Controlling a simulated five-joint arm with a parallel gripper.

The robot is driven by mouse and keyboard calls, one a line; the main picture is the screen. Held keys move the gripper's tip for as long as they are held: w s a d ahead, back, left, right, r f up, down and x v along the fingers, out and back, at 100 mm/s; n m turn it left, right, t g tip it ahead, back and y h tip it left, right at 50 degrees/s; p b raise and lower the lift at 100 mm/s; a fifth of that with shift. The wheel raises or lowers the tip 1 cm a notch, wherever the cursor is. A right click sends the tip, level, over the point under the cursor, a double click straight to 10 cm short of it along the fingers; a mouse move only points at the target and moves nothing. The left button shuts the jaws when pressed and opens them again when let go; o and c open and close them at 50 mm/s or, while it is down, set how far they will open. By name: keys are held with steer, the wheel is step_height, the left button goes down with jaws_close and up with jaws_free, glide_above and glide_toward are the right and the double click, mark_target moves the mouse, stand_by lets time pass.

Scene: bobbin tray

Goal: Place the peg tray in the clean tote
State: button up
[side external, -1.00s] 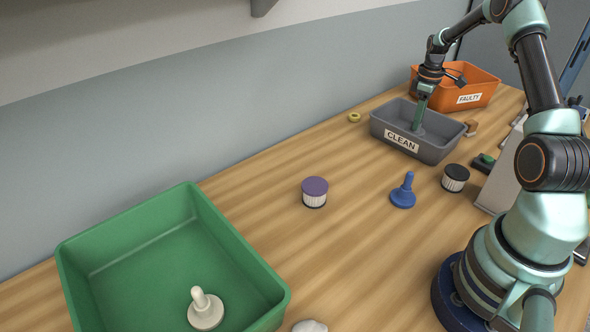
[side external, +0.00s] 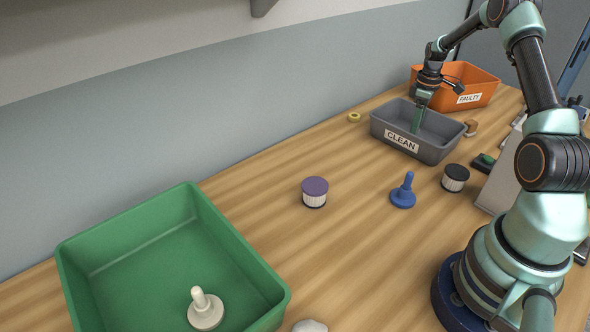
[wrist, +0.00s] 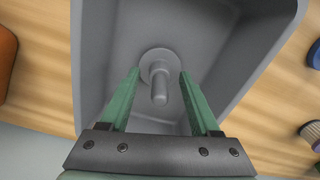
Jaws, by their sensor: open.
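A grey peg on a round disc base (wrist: 159,84) lies inside the grey clean tote (side external: 391,148), on its floor in the wrist view. It is the piece that I take for the peg tray. My gripper (wrist: 160,88) is open, with one green finger on each side of the peg and a gap showing to each. In the side view my gripper (side external: 416,125) reaches down into the clean tote, and the grey piece is hard to make out there. The tote's walls also surround the fingers in the wrist view (wrist: 88,70).
An orange faulty tote (side external: 483,88) stands behind the clean tote. A blue peg piece (side external: 403,195), a black-topped filter (side external: 455,178) and a purple-topped one (side external: 314,192) stand in front. A green bin (side external: 130,260) holds a cream peg piece (side external: 205,310). Mid-table is mostly clear.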

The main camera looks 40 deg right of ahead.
step_height(320, 180, up, 12)
steer(key=shift+f, duration=0.1)
steer(key=w+a+r+m+t+h, duration=0.1)
steer(key=a+r, duration=0.4)
steer(key=a, duration=0.4)
steer(key=a+r+t, duration=0.1)
steer(key=a+r, duration=0.5)
steer(key=a, duration=0.4)
steer(key=s+a+m+t, duration=0.1)
steer(key=s+a, duration=0.3)
steer(key=a, duration=0.4)
steer(key=s+a+f+m+t+y, duration=0.1)
steer(key=s+a+t, duration=0.1)
steer(key=s+a, duration=0.3)
steer(key=a, duration=0.4)
steer(key=shift+s+t, duration=0.25)
steer(key=shift+t, duration=0.05)
